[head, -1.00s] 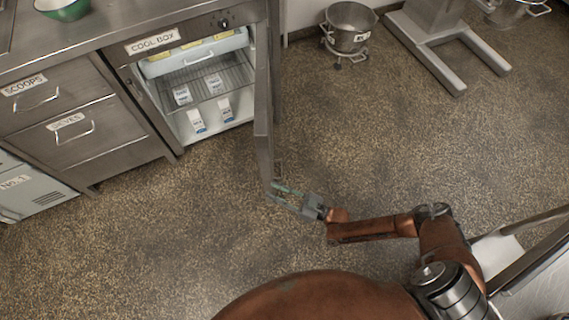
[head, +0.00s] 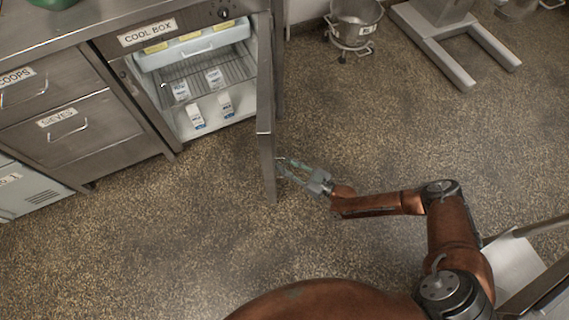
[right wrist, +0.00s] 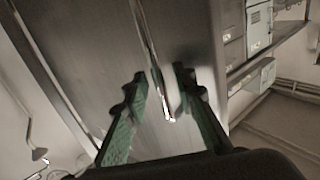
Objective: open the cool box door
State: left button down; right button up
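The cool box (head: 205,85) is at upper left in the head view, under its "COOL BOX" label. Its steel door (head: 265,120) stands wide open, seen nearly edge-on, swung out toward me. My right gripper (head: 281,165) is at the outer face of the door, near its free end. In the right wrist view its two green fingers (right wrist: 160,85) are apart. A thin bright bar, which looks like the door handle (right wrist: 152,55), shows between and beyond them against the door's steel face. Whether the fingers touch it I cannot tell. My left gripper is not in view.
Inside the cool box are a white tray (head: 190,52), a wire shelf and several small cartons. Labelled drawers (head: 70,130) stand to its left. A steel pot (head: 355,22) on a wheeled stand and a metal stand's base (head: 455,45) are at the back. The floor between is clear.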

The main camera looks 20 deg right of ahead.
jog(key=shift+c, duration=0.2)
grip_shut()
dwell(0.6)
